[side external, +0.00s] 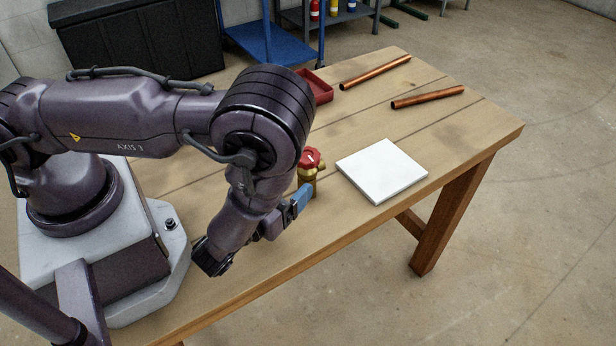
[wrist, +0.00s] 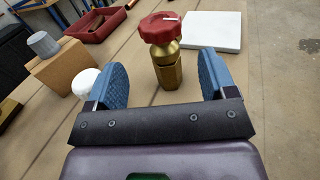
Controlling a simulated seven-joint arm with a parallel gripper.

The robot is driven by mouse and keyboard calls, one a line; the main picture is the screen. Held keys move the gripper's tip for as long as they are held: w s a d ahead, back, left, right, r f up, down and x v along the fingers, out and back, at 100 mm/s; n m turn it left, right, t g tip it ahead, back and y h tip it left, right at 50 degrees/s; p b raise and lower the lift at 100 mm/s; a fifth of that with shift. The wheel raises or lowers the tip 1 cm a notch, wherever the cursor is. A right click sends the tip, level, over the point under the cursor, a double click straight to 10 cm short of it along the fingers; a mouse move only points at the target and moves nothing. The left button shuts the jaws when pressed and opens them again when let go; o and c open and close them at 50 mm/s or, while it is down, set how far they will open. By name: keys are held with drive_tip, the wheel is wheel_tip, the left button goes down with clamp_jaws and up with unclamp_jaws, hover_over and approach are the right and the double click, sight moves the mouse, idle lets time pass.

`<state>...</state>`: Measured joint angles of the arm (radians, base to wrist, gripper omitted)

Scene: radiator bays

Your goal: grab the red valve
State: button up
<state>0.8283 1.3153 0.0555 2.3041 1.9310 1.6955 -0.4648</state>
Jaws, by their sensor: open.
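The red valve (side external: 310,158) has a red knob on a brass body and stands upright on the wooden table. In the wrist view the valve (wrist: 163,50) stands just ahead of my gripper, in line with the space between the fingers. My gripper (wrist: 163,80) is open, with a blue pad on each side, and nothing is held in it. In the side view my gripper (side external: 301,198) is low over the table beside the valve, and one blue pad shows close to the brass body. My arm hides part of that area.
A white square plate (side external: 382,170) lies right of the valve. Two copper pipes (side external: 428,97) and a red tray (side external: 317,88) lie farther back. In the wrist view a wooden block (wrist: 70,72) with a grey cup (wrist: 43,44) and a white round object (wrist: 86,83) stand left.

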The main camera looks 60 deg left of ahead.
sight(302, 166)
drive_tip(key=x, duration=0.5)
drive_tip(key=shift+w+d, duration=0.1)
drive_tip(key=shift+w, duration=0.05)
drive_tip(key=shift+c, duration=0.2)
drive_tip(key=c, duration=1.2)
drive_tip(key=shift+c, duration=0.2)
drive_tip(key=shift+r, duration=0.1)
